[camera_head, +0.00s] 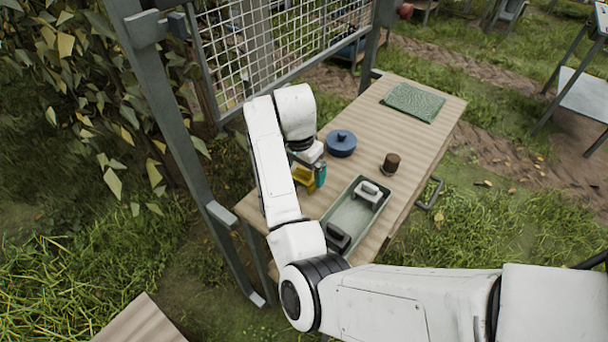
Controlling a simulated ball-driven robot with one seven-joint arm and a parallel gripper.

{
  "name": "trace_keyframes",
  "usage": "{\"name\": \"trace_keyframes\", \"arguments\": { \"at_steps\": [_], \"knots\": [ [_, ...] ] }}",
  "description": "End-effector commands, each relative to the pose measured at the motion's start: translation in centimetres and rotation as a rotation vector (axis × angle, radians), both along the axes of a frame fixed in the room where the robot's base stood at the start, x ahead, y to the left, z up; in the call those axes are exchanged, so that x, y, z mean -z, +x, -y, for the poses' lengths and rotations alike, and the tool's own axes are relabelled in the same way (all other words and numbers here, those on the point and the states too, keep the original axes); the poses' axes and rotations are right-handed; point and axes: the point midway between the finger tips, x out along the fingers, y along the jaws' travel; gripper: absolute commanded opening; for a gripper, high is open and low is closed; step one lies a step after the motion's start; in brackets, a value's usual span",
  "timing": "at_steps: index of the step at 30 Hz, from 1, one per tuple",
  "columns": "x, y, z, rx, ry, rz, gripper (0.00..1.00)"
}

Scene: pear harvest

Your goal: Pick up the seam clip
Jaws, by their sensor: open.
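I cannot tell for sure which object is the seam clip. A shallow grey-green tray (350,211) on the wooden table holds a light grey clip-like piece (370,191) at its far end and a dark one (338,236) at its near end. My gripper (308,178) is low over the table, just beyond the tray's left side, apart from both pieces. Yellow and teal parts show at my gripper; whether they are its fingers or an object there is unclear. It is open, with the fingertips partly hidden by my arm.
The wooden table (420,142) also bears a blue lidded pot (341,143), a small brown cup-like thing (391,163) and a green mat (413,102). A metal post (172,110) and a wire mesh panel (275,40) stand along the left and back. The table's right side is fairly clear.

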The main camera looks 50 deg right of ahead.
Motion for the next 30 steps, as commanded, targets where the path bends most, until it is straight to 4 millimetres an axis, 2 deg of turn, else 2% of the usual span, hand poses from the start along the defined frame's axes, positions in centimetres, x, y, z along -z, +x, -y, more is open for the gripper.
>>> {"name": "trace_keyframes", "arguments": {
  "at_steps": [3, 11, 27, 30],
  "knots": [
    [0.96, -0.08, 0.12, 0.001, 0.000, -0.002, 0.98],
    [1.12, -0.05, 0.14, 0.001, 0.000, 0.000, 0.97],
    [1.07, -0.03, 0.14, 0.001, 0.000, 0.000, 0.45],
    [1.06, -0.03, 0.14, 0.001, 0.000, 0.000, 0.38]
  ]
}}
